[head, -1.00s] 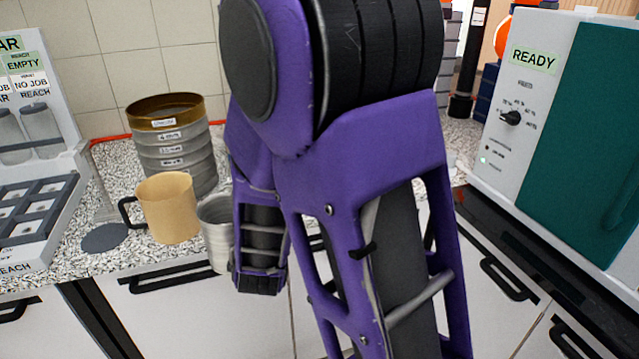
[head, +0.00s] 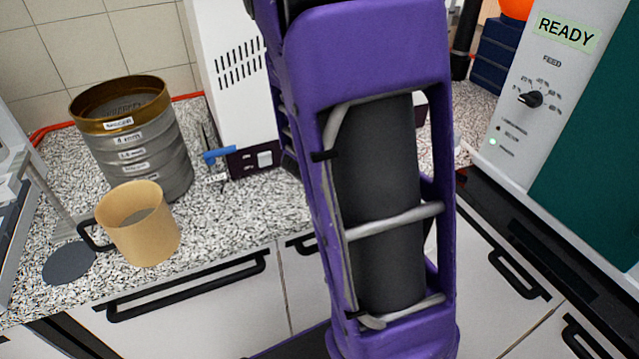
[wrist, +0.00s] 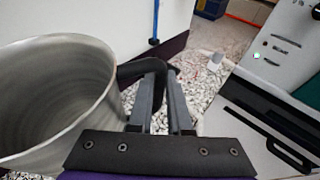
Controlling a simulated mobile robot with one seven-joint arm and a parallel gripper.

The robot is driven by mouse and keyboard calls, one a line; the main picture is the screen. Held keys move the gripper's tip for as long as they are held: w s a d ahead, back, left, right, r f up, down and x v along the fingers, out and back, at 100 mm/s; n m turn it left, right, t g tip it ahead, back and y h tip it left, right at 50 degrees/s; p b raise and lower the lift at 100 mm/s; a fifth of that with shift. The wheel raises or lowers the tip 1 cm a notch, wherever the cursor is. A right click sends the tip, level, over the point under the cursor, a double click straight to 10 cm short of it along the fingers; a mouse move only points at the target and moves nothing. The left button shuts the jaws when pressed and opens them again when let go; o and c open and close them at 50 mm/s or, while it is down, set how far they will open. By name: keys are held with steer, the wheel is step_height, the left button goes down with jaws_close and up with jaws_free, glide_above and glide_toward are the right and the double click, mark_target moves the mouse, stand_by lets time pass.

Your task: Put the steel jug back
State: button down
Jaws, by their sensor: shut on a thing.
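The steel jug (wrist: 55,100) fills the left of the wrist view, a brushed grey metal cup with an open mouth and a black handle (wrist: 142,68). My gripper (wrist: 161,85) is shut on that handle, its two dark fingers running up to it. The inside of the jug looks empty as far as it shows. In the head view the jug and my gripper are hidden behind my purple arm.
A tan jug with black handle (head: 140,238) stands on the speckled counter (head: 230,220), before a sieve stack (head: 165,155). A dark grey disc (head: 69,264) lies left of it. A white machine (head: 232,60) and a READY machine (head: 535,75) flank my arm.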

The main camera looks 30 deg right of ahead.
steer(key=shift+s+d+f+b, duration=0.1)
steer(key=shift+d+f+b, duration=0.1)
steer(key=shift+f, duration=1.4)
steer(key=shift+s+d+f+b, duration=0.1)
steer(key=shift+d+f+b, duration=0.1)
steer(key=shift+f, duration=1.45)
steer(key=shift+s+d+f+b, duration=0.1)
steer(key=shift+d+f+b, duration=0.1)
steer(key=shift+f, duration=1.4)
steer(key=shift+f, duration=0.25)
steer(key=c, duration=0.8)
jaws_free()
steer(key=shift+r, duration=0.1)
steer(key=shift+c, duration=0.2)
